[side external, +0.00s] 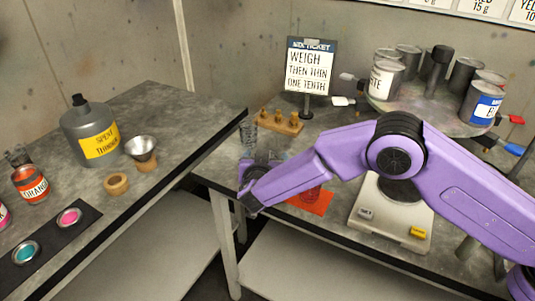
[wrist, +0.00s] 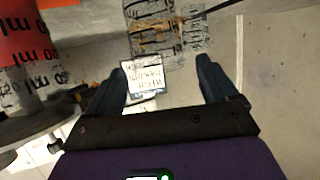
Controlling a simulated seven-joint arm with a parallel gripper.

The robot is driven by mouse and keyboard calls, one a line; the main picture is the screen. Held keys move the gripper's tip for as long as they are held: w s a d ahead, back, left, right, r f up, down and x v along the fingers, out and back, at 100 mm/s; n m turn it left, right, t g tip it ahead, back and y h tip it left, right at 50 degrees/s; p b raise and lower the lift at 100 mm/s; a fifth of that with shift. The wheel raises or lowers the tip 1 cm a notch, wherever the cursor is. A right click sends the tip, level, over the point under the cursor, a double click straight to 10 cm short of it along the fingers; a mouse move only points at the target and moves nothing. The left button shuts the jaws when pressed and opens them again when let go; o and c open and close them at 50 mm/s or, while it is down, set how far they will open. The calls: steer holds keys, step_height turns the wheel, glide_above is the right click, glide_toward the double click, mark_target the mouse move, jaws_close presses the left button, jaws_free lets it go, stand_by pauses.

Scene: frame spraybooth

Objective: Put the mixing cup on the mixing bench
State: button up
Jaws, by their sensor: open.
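A clear graduated cup (side external: 249,132), which looks like the mixing cup, shows at the back left corner of the right-hand bench, beyond my gripper. In the wrist view, clear graduated walls (wrist: 152,28) show past the fingertips, roughly between them. The right-hand bench (side external: 345,123), with the scale and ticket, appears to be the mixing bench. My gripper (side external: 250,185) is low over its left front edge, partly hidden by its own links. In the wrist view my gripper (wrist: 163,75) is open, with nothing visibly between its fingers. Whether the cup touches the bench is unclear.
A wooden peg rack (side external: 279,122), ticket stand (side external: 310,70) and can turntable (side external: 415,112) stand behind. A scale (side external: 390,222) and red mat (side external: 318,204) lie near my arm. The left bench (side external: 150,100) holds a thinner bottle (side external: 90,130) and funnel (side external: 141,150).

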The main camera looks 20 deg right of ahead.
steer(key=v, duration=0.7)
steer(key=shift+s, duration=0.1)
steer(key=s+a+r+n+g+y, duration=0.1)
steer(key=s+a+r+n+y, duration=0.1)
steer(key=a+r+n+y, duration=0.5)
steer(key=s+d+r+n+g+y, duration=0.3)
steer(key=s+d+n+g+y, duration=0.35)
steer(key=s, duration=0.65)
steer(key=s+d+f+n+g+h, duration=0.1)
steer(key=s+d+h, duration=0.1)
steer(key=s+d, duration=0.5)
steer(key=s+d+f+n+g+h, duration=0.1)
steer(key=s+d, duration=0.5)
steer(key=d, duration=1)
steer(key=s+d+f+n+g+h, duration=0.1)
steer(key=s+d+g+h, duration=0.2)
steer(key=d, duration=0.9)
steer(key=s+h, duration=0.2)
steer(key=s, duration=0.2)
steer(key=shift+s+f, duration=0.3)
steer(key=shift+f, duration=0.05)
